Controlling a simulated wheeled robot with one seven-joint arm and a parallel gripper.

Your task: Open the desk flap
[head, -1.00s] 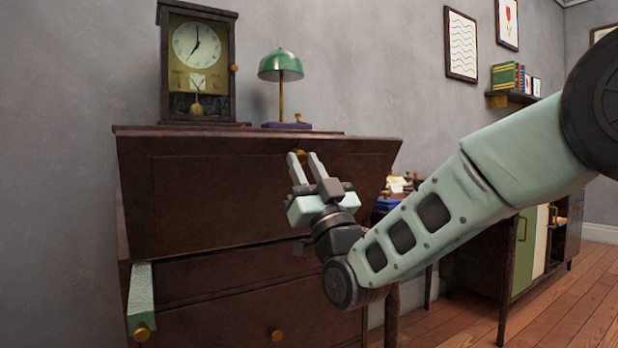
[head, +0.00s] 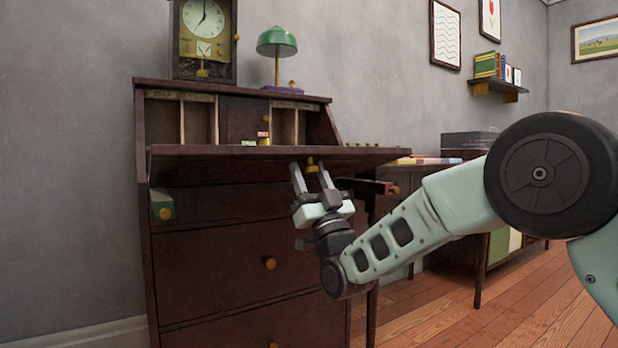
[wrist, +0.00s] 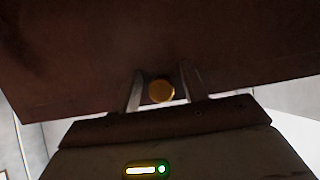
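The desk flap (head: 215,150) of the dark wooden desk is down and looks about level, with the pigeonholes behind it uncovered. Its brass knob (head: 311,162) is at the flap's edge. My gripper (head: 311,166) is just below that edge, with one finger on each side of the knob. In the wrist view the knob (wrist: 161,91) sits between the fingertips, with a small gap visible on each side. The gripper looks open. The flap's underside (wrist: 210,45) fills the upper part of that view.
A green-sided pull-out (head: 162,205) juts out under the flap at left, and a dark one (head: 372,186) at right. Drawers with brass knobs (head: 270,263) lie below. A clock (head: 203,40) and green lamp (head: 277,42) stand on top. Open floor (head: 440,315) lies at right.

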